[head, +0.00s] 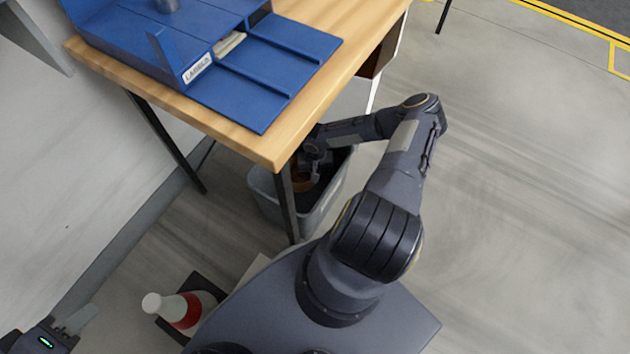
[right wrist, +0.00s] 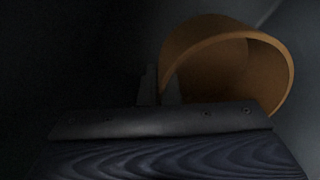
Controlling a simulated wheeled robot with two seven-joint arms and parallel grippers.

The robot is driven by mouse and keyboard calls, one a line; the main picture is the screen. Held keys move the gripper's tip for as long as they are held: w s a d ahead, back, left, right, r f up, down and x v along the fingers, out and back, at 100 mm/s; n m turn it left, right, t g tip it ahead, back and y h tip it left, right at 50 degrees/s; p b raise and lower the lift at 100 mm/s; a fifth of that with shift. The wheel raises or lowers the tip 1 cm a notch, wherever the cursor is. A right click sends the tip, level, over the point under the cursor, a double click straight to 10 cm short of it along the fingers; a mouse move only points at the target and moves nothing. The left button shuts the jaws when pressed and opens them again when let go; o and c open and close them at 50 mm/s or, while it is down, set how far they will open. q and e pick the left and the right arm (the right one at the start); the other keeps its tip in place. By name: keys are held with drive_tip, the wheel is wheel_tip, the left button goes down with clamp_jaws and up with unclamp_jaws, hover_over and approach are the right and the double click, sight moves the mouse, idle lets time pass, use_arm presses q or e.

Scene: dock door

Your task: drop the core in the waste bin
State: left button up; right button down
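The core (right wrist: 235,65), a brown-orange cardboard tube, shows in the right wrist view with its open end towards the camera. My right gripper (right wrist: 160,88) has its two small fingertips close together on either side of the tube's left wall, shut on it. In the head view the core (head: 302,178) is partly hidden by my right gripper (head: 314,172), inside the opening of the grey waste bin (head: 264,192). The bin stands on the floor under the table corner. My left gripper (head: 77,322) is at the lower left, away from everything; its finger gap is unclear.
The wooden table (head: 240,143) overhangs the bin, and its black leg (head: 287,205) stands in front of it. A blue organiser (head: 265,75) sits on top. A white and red bottle (head: 185,309) is at the lower left. Floor at right is clear.

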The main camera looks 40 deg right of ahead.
wheel_tip(320, 180, down, 5)
drive_tip(key=shift+r+b, duration=0.2)
drive_tip(key=shift+b, duration=0.75)
drive_tip(key=shift+r, duration=0.1)
drive_tip(key=shift+f+b, duration=0.5)
drive_tip(key=shift+f, duration=0.15)
drive_tip(key=c, duration=1.6)
unclamp_jaws()
drive_tip(key=shift+c, duration=0.2)
drive_tip(key=shift+r, duration=0.15)
